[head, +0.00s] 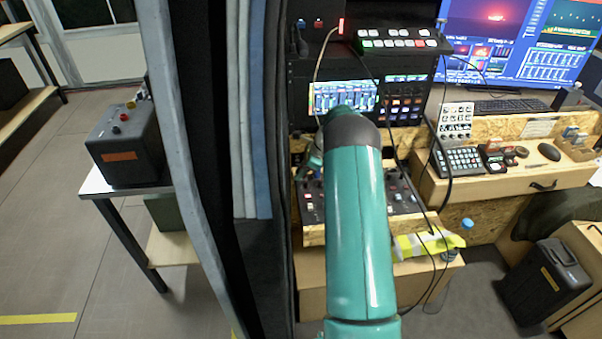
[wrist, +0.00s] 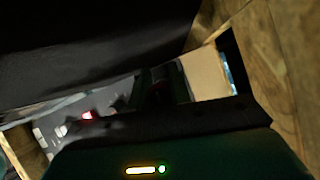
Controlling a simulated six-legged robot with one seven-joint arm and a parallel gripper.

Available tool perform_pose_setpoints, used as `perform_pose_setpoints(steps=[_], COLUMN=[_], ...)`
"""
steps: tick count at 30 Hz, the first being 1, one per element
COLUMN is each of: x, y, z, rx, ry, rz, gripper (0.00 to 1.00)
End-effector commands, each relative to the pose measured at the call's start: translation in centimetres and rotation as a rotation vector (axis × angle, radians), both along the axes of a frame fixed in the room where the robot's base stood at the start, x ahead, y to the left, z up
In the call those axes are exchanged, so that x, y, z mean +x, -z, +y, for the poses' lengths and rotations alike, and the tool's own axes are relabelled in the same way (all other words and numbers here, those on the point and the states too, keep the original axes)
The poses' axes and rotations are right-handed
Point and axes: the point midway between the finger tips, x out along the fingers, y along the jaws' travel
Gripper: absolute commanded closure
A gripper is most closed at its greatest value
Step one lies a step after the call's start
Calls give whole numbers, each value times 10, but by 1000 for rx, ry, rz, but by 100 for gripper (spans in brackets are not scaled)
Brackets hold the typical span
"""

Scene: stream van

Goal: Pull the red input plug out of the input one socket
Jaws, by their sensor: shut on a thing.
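In the head view my teal arm reaches forward to the equipment rack, and its end hides my gripper almost wholly. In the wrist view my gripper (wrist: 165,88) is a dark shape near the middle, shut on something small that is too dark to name. A small bright red piece (head: 341,25) stands at the left end of the black switcher (head: 390,40), with a thin pale cable hanging below it. I cannot tell whether it is the red input plug. The input one socket cannot be made out.
A lit screen (head: 343,96) sits in the rack, above a panel of knobs (head: 402,192). Black cables hang right of my arm. Grey-blue curtains (head: 256,110) stand close on the left. A wooden desk (head: 500,184) with a keypad (head: 460,160) is on the right.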

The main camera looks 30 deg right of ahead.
Motion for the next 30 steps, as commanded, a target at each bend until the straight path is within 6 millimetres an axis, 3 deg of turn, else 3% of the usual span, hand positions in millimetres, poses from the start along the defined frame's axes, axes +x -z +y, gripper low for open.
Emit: perform_pose_setpoints(steps=[30], x=[0], y=[-21], z=[0], rx=[0], ry=[-1], rz=[0], gripper=[100])
